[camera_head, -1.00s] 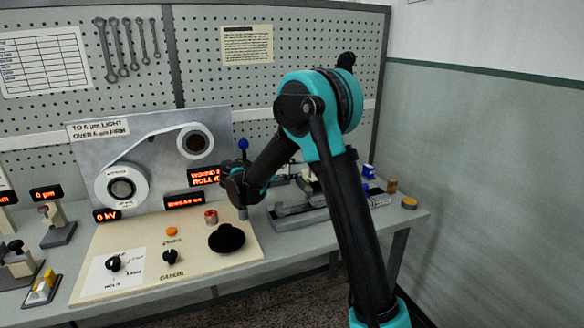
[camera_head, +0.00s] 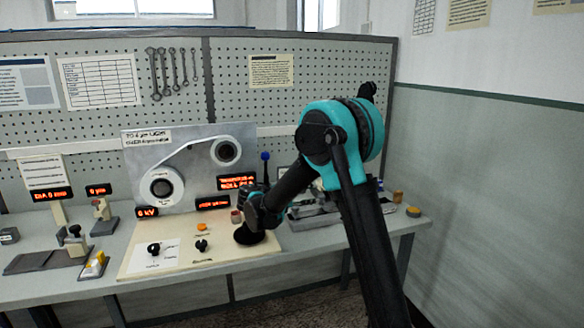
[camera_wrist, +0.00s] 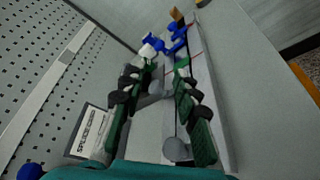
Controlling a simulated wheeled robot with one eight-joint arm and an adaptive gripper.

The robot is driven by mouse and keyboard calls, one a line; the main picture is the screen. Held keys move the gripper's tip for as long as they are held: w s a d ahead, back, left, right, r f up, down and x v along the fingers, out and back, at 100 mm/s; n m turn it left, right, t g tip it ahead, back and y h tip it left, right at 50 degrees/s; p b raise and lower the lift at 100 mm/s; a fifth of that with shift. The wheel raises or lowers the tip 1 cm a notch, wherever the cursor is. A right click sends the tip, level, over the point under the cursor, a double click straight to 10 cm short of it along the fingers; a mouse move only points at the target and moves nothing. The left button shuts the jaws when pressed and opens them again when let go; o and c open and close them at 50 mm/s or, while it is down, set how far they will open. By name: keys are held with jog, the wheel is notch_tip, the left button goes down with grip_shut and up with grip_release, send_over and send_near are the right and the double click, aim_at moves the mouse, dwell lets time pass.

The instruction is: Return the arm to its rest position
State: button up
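My arm, black with teal joints, stands over the right part of the bench in the head view. My gripper (camera_head: 250,208) hangs at its lower left end, close above a black knob (camera_head: 249,235) that it partly covers. In the wrist view, my gripper (camera_wrist: 160,105) has two dark green-and-black fingers apart, with a gap between them. I see nothing held there. A grey metal fixture with a round end (camera_wrist: 177,149) shows behind the gap, and I cannot tell its distance.
The winding panel (camera_head: 190,165) stands behind the cream control plate (camera_head: 140,262). A blue-topped lever (camera_head: 265,157) rises near my gripper. A grey rail fixture (camera_head: 315,215) lies right of it. Blue parts (camera_wrist: 177,42) show in the wrist view. A wall bounds the right.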

jog(key=s+d+f+m+g+y, duration=0.2)
jog(key=s+d+f+m+y, duration=0.15)
jog(key=s+d, duration=0.35)
jog(key=s+d+f+m+g+y, duration=0.2)
jog(key=s+d+f, duration=0.2)
jog(key=s+d, duration=0.3)
jog(key=s+f+m+y, duration=0.3)
jog(key=s+f+m, duration=0.1)
jog(key=s, duration=0.6)
jog(key=s+a+f+m+y, duration=0.1)
jog(key=s+f+m+y, duration=0.2)
jog(key=s, duration=0.8)
notch_tip(320, 180, down, 3)
jog(key=shift+a+r+m+g+y, duration=0.2)
jog(key=shift+a+m+g+y, duration=0.15)
jog(key=shift+y, duration=0.3)
jog(key=shift+s, duration=0.1)
